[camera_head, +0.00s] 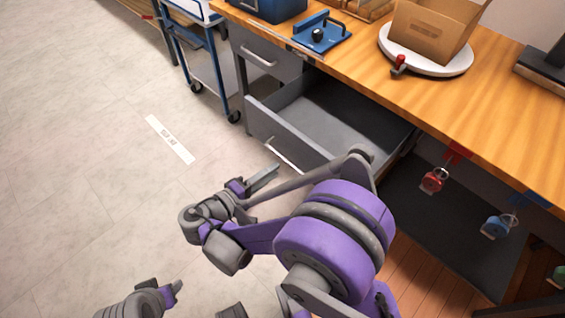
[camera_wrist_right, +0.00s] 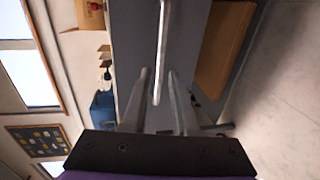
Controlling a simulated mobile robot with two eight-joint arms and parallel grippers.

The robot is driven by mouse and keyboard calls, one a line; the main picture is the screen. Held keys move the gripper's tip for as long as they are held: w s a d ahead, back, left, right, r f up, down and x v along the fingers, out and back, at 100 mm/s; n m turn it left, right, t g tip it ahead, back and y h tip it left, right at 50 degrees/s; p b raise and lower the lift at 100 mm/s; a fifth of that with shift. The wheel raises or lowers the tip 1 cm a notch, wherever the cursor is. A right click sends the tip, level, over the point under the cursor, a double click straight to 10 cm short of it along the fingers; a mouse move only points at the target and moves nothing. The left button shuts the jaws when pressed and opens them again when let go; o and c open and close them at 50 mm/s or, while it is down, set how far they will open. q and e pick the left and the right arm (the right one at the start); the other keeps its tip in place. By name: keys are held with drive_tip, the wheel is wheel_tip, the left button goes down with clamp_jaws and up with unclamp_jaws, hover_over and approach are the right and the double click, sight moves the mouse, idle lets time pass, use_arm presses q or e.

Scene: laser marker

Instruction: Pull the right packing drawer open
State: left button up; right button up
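The right packing drawer (camera_head: 330,118) is grey and stands pulled out from under the wooden bench, its empty inside showing. Its bar handle (camera_head: 284,153) is on the front face. My right gripper (camera_head: 268,176) is just in front of this face, close to the handle. In the right wrist view the handle (camera_wrist_right: 163,45) is a pale bar whose near end shows between the two fingers of my right gripper (camera_wrist_right: 158,74). The fingers are apart, and contact with the bar cannot be made out. Part of my left gripper (camera_head: 172,290) shows at the bottom left; its fingers are unclear.
A second drawer (camera_head: 265,58), to the left, is shut. On the bench (camera_head: 490,110) are a blue fixture (camera_head: 322,33) and a cardboard box (camera_head: 432,32) on a white turntable (camera_head: 430,66). A blue-framed cart (camera_head: 207,60) stands at the left. The floor (camera_head: 90,150) before the drawer is clear.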

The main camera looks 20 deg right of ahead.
drive_tip(key=v, duration=0.4)
drive_tip(key=shift+a, duration=0.1)
idle(0.5)
